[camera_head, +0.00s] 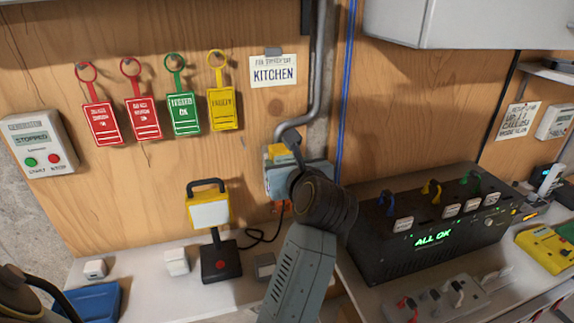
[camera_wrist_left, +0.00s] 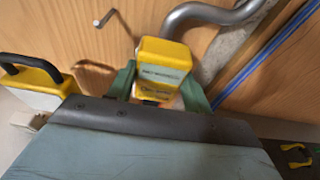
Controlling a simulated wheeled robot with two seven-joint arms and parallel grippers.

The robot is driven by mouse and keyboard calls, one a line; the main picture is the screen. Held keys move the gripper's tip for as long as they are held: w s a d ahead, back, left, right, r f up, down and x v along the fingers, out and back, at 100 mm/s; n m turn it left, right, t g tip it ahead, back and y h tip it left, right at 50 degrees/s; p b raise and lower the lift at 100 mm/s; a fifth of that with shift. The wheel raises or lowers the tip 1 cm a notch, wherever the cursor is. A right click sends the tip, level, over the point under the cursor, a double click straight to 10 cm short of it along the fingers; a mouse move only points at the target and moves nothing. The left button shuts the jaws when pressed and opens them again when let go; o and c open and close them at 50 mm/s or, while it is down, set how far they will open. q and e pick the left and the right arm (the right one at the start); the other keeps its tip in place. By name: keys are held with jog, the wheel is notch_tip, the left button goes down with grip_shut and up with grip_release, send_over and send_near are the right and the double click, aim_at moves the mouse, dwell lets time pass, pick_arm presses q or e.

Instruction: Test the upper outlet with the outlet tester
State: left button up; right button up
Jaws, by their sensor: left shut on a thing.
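The outlet tester (camera_wrist_left: 165,60) is a small yellow block with a pale label. My left gripper (camera_wrist_left: 158,82) is shut on it, one greenish finger on each side. In the head view the yellow top of the tester (camera_head: 282,151) shows above my left gripper (camera_head: 287,168), close to the wooden wall below the bent grey conduit. My gripper and wrist cover the wall there, so the upper outlet is hidden. I cannot tell whether the tester touches it. My right gripper is not in view.
A yellow work lamp (camera_head: 208,212) stands on the bench left of my gripper, with a black cable. A black "ALL OK" box (camera_head: 430,225) stands on the right. Red, green and yellow tags (camera_head: 183,110) and a KITCHEN sign (camera_head: 273,73) hang on the wall.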

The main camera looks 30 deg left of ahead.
pick_arm(q)
jog(key=shift+w+a, duration=0.1)
dwell(0.8)
jog(key=o, duration=1.2)
jog(key=s+d+b, duration=0.2)
jog(key=s+d, duration=0.3)
jog(key=d, duration=0.2)
jog(key=d+f+m+t+h+b, duration=0.1)
jog(key=d+f+m+h+b, duration=0.2)
jog(key=f, duration=0.4)
jog(key=d+f+m+t+h+b, duration=0.2)
jog(key=d+f+m+h+b, duration=0.1)
jog(key=d+f, duration=0.3)
jog(key=d+f+m+t+h+b, duration=0.2)
jog(key=d+f+m+h+b, duration=0.1)
jog(key=f, duration=0.5)
jog(key=shift+d+h+b, duration=0.6)
jog(key=shift+d+b, duration=0.25)
jog(key=shift+d, duration=0.3)
